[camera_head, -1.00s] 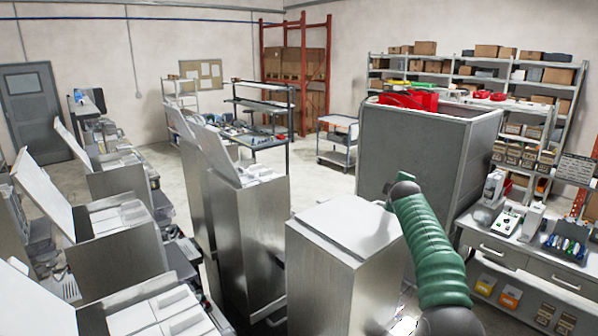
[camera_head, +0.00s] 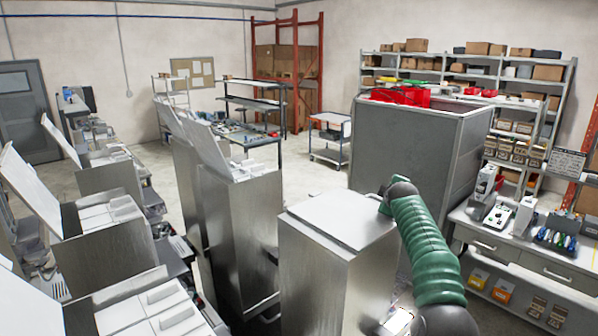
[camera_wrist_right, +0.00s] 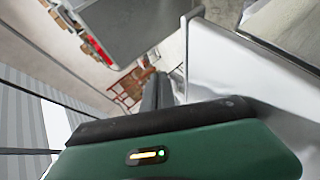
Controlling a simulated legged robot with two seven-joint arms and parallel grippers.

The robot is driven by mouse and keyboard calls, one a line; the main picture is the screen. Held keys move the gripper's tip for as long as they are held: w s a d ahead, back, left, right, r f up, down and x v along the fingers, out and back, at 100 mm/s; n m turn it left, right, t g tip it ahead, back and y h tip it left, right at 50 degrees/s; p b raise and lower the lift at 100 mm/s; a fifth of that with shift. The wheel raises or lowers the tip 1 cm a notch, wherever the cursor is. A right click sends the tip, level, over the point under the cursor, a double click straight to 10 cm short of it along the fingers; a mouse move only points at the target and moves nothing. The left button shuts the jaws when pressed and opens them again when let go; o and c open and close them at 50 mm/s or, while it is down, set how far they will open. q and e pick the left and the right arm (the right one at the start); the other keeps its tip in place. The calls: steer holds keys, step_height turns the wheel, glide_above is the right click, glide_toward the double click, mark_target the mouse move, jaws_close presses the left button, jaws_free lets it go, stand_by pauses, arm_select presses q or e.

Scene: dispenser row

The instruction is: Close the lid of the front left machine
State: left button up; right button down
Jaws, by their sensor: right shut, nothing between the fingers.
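The nearest machine in the middle of the head view is a tall metal cabinet (camera_head: 325,285). Its white lid (camera_head: 343,218) lies down flat over the top. At the lower left edge another near machine (camera_head: 150,315) has its white lid (camera_head: 25,308) raised. My right arm comes in from the lower right, its dark wrist joint by the flat lid's right edge. The right gripper's fingers are hidden in the head view. In the right wrist view, the shut, empty right gripper (camera_wrist_right: 165,88) shows beside a white panel (camera_wrist_right: 225,65). My left gripper is not in view.
More machines with raised lids stand behind, such as one in the middle row (camera_head: 240,215) and one at left (camera_head: 100,215). A large grey bin (camera_head: 420,150) stands beyond my right arm. A workbench (camera_head: 520,255) is at right. Open floor lies behind the middle row.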

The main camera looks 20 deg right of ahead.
steer(key=b+v, duration=0.4)
steer(key=b, duration=0.1)
steer(key=b+v, duration=0.2)
steer(key=shift+s+a+f, duration=0.15)
steer(key=shift+a+f, duration=0.15)
steer(key=b+v, duration=0.1)
steer(key=v, duration=0.2)
steer(key=b+v, duration=0.2)
steer(key=v, duration=0.2)
steer(key=b+v, duration=0.1)
steer(key=v, duration=0.2)
steer(key=shift+r, duration=0.5)
